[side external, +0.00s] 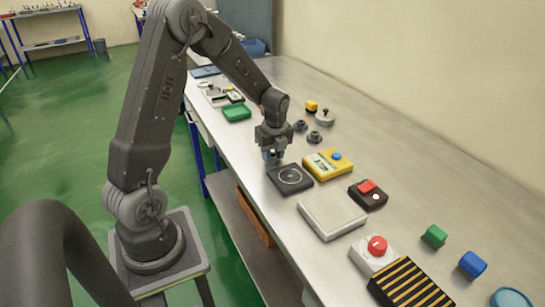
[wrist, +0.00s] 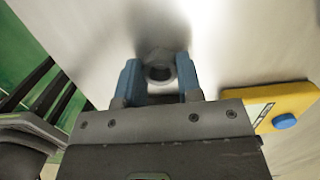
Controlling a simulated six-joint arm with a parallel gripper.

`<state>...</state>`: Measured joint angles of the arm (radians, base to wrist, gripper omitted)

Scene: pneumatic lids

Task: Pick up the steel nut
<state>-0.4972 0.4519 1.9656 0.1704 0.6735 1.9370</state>
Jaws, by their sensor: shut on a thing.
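The steel nut (wrist: 160,66) is a small grey ring with a dark hole, seen in the wrist view between the two blue fingertips. My gripper (wrist: 160,82) is shut on it, with a finger against each side. In the side view my gripper (side external: 272,156) points down just behind the black square pad with a pale ring (side external: 283,184), close above the bench. The nut is too small and too covered by the fingers to make out there. I cannot tell from these views whether the nut touches the bench.
A yellow meter with a blue button (side external: 328,164) stands right of my gripper. Nearer are a pale square plate (side external: 331,212), a black box with a red switch (side external: 368,193) and a red stop button (side external: 376,246). Dark knobs (side external: 314,137) stand behind.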

